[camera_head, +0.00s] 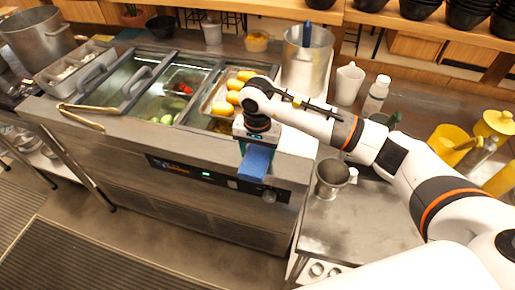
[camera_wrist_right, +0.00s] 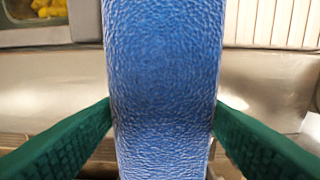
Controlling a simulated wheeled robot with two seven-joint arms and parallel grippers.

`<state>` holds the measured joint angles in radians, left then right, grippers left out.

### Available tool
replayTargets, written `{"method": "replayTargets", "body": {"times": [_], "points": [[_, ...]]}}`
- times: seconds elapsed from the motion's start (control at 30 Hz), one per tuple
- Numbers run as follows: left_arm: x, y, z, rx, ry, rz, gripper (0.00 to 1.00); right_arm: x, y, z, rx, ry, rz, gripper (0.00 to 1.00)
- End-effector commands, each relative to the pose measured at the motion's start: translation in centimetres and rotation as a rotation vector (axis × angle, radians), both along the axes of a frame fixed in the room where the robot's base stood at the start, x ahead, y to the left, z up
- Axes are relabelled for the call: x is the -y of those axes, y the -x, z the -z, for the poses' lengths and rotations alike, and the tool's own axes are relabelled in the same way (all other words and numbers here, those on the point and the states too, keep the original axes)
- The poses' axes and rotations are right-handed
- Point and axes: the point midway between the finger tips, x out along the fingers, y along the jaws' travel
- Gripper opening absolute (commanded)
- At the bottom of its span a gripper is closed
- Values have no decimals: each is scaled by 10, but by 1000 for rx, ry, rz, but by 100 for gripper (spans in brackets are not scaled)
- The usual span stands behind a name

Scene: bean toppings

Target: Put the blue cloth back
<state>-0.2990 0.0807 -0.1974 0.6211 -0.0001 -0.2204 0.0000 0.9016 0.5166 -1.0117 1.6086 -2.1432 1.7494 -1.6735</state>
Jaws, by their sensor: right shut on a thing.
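The blue cloth (camera_head: 256,162) hangs from my right gripper (camera_head: 247,146) in the head view, over the right front edge of the steel counter unit. In the right wrist view, the cloth (camera_wrist_right: 165,80) fills the middle of the picture, and the green fingers of my right gripper (camera_wrist_right: 163,125) press on it from both sides. The gripper is shut on the cloth. The cloth's lower end hangs in front of the unit's front panel. My left gripper is not in view.
The steel counter unit (camera_head: 130,135) holds trays of food with glass lids. A large steel pot (camera_head: 305,65) stands behind my right arm. A metal cup (camera_head: 331,178) and yellow containers (camera_head: 448,140) stand on the right table (camera_head: 345,225).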

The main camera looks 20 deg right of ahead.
Motion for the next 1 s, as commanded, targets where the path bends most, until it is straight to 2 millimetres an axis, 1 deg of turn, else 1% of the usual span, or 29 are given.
{"method": "replayTargets", "body": {"times": [0.23,0.27,0.3,0.4,0.67,0.77,0.8,0.87,1.0], "points": [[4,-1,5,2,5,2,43,0,0,3,1,1,0,42],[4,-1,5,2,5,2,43,0,0,3,1,1,0,64],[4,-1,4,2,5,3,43,0,0,2,1,1,0,71],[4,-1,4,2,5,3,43,0,0,2,1,1,0,85],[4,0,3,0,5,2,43,0,0,1,0,0,1,85],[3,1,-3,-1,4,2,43,0,0,-4,0,0,1,85],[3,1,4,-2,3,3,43,0,-1,-5,4,-1,0,85],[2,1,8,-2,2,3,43,0,-1,-14,5,0,0,85],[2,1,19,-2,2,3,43,0,-2,-42,8,1,0,85]]}}
